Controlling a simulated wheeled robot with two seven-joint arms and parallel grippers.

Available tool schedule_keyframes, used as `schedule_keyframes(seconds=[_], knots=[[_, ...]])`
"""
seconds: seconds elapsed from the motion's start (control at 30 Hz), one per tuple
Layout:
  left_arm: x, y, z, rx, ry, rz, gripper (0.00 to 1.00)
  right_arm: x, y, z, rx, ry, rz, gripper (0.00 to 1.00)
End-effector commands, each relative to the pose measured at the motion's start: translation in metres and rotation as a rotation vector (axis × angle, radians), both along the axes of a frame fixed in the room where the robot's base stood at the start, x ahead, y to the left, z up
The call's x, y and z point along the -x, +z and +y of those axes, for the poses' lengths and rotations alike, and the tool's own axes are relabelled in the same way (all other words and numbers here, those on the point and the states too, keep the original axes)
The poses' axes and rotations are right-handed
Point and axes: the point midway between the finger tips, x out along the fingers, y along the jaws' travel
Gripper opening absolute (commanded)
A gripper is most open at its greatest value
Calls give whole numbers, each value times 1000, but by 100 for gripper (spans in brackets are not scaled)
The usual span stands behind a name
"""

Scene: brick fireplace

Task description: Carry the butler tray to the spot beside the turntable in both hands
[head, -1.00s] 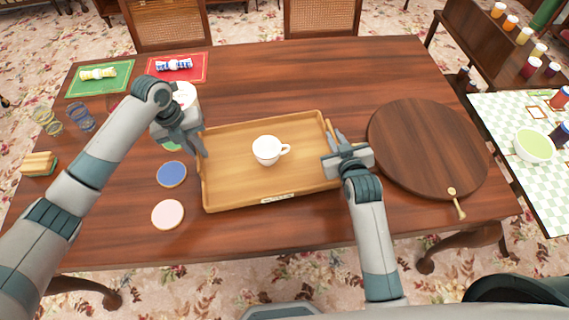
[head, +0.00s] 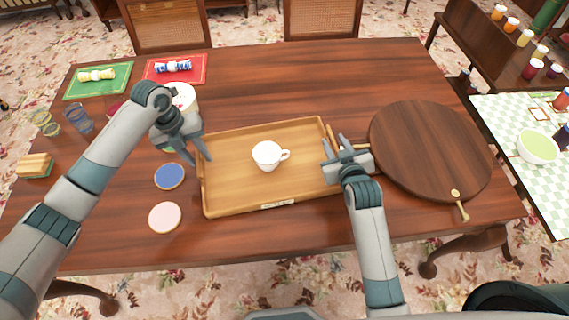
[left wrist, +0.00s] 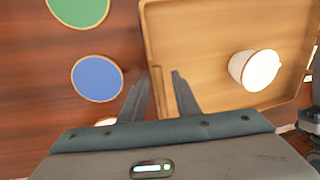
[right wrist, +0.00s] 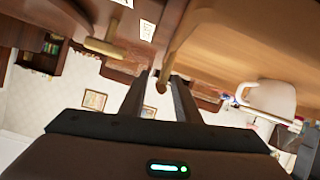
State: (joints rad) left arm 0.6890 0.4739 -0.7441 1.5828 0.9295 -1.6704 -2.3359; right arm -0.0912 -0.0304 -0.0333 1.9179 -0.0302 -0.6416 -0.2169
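The wooden butler tray (head: 235,192) lies left of the round dark wooden turntable (head: 432,150), with a narrow gap between them. A white cup (head: 267,156) stands upright in the tray and also shows in the left wrist view (left wrist: 254,70). My left gripper (head: 197,156) is at the tray's left wall, its fingers apart on either side of that wall in the left wrist view (left wrist: 160,85). My right gripper (head: 335,146) is at the tray's right wall with its fingers apart.
A blue disc (head: 169,175) and a pink disc (head: 165,217) lie left of the tray. Glasses (head: 78,119), a sandwich-like stack (head: 35,165) and green (head: 98,81) and red (head: 176,68) mats are further left. The table's back middle (head: 300,75) is clear.

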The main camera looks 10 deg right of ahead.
Motion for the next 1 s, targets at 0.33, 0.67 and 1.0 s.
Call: schedule_keyframes(seconds=[0.33, 0.67, 1.0], knots=[[-1, 40, 9, -2, 0, -5, 29, 0, 0, 0, 0, 0, 0, 29], [1, 94, 19, -2, 0, -3, 29, 0, 0, 0, 0, 0, 0, 29], [3, 115, 24, -1, 1, 0, 29, 0, 0, 0, 0, 0, 0, 29]])
